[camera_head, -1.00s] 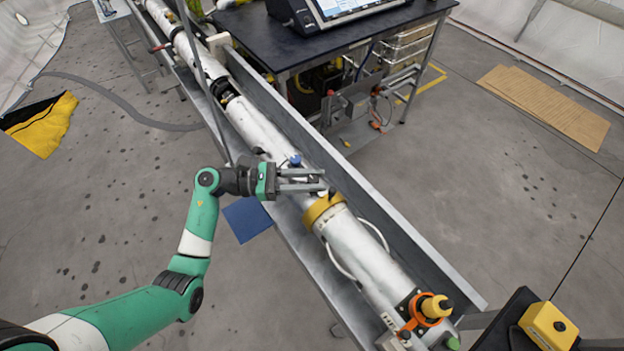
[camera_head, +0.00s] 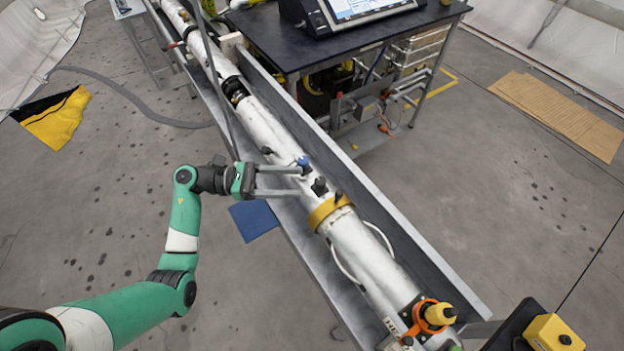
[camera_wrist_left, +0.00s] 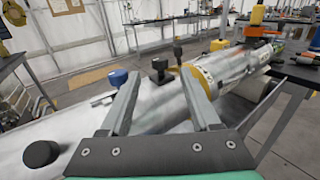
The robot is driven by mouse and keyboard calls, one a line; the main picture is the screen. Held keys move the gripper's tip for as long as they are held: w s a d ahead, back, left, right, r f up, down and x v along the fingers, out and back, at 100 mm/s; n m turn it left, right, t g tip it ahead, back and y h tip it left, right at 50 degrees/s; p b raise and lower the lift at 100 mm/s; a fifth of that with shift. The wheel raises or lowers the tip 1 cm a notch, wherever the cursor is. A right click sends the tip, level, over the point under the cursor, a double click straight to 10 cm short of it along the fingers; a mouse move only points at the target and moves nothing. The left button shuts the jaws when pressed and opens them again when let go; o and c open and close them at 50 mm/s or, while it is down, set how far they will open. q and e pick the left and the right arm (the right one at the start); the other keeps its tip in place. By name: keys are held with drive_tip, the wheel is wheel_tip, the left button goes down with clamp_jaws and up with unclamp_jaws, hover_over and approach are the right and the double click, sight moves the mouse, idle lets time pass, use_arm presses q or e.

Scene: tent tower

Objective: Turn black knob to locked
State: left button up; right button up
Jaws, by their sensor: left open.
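The black knob (camera_head: 319,186) stands on top of the long white cylinder (camera_head: 270,132), just behind a yellow band (camera_head: 328,211). My left gripper (camera_head: 301,181) is open, its two fingers pointing at the knob from the left, with the tips short of it. In the left wrist view the black knob (camera_wrist_left: 159,70) shows between and beyond the fingertips, and the gripper (camera_wrist_left: 160,76) holds nothing. A blue knob (camera_head: 303,162) sits close by on the cylinder, near the far finger. I cannot read any locked marking. My right gripper is not in view.
The cylinder lies in a grey metal trough (camera_head: 350,180) with raised walls. A black lever (camera_wrist_left: 178,50) and a black cap (camera_wrist_left: 40,154) are also on the cylinder. A dark table (camera_head: 350,40) with a screen stands behind. An orange and yellow fitting (camera_head: 432,314) is at the near end.

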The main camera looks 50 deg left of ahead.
use_arm(q)
drive_tip(key=v, duration=0.4)
drive_tip(key=shift+s+a, duration=0.2)
drive_tip(key=shift+s, duration=0.1)
